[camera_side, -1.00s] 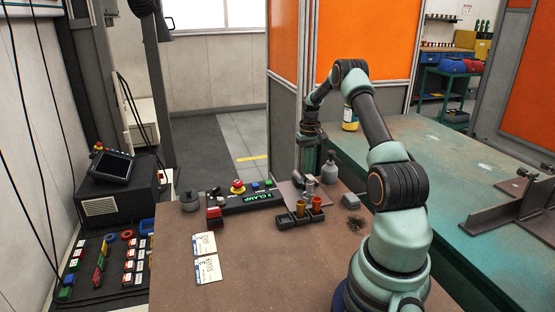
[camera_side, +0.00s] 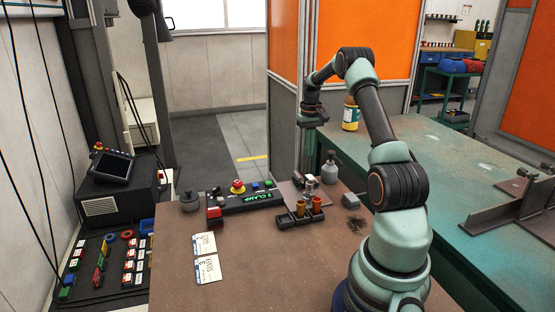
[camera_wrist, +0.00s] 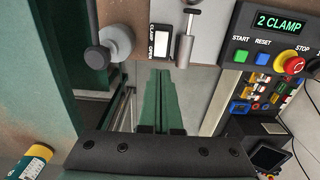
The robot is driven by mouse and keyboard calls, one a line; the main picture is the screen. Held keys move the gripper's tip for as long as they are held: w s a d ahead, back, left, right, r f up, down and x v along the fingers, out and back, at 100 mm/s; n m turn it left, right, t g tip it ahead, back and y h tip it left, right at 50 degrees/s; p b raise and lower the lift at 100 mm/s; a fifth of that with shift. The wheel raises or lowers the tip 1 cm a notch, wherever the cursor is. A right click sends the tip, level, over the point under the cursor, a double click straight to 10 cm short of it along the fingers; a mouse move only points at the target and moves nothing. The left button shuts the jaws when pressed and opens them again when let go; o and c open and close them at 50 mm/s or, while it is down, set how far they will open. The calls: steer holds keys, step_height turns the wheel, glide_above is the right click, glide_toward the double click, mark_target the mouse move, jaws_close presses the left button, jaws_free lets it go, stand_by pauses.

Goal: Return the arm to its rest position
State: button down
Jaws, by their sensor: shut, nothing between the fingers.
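My gripper (camera_side: 312,118) is raised above the back edge of the brown table (camera_side: 265,240) in the side view, clear of everything on it. In the wrist view its green fingers (camera_wrist: 160,74) lie together with nothing between them. My arm is bent, with its elbow high over the right side.
A clamp control box (camera_side: 250,201) with a lit display reads "2 CLAMP" in the wrist view (camera_wrist: 278,22). A yellow-labelled bottle (camera_side: 350,115) stands behind.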

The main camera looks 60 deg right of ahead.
steer(key=w+a+r+n+t+h, duration=0.1)
steer(key=w+a+r+n, duration=0.15)
steer(key=a+r, duration=0.65)
steer(key=w+a+r+n+t, duration=0.15)
steer(key=w+a+r, duration=0.3)
steer(key=a, duration=0.85)
steer(key=s+a+n+t, duration=0.1)
steer(key=s+a, duration=0.2)
steer(key=a, duration=0.4)
steer(key=s+a+r+n+t, duration=0.1)
steer(key=s+a+n, duration=0.1)
steer(key=s+a, duration=0.2)
steer(key=s+a+n+t+y, duration=0.1)
steer(key=s+a+n, duration=0.1)
steer(key=a, duration=0.7)
steer(key=shift+s+a+r, duration=0.2)
steer(key=shift+s+a, duration=0.1)
steer(key=shift+s, duration=0.4)
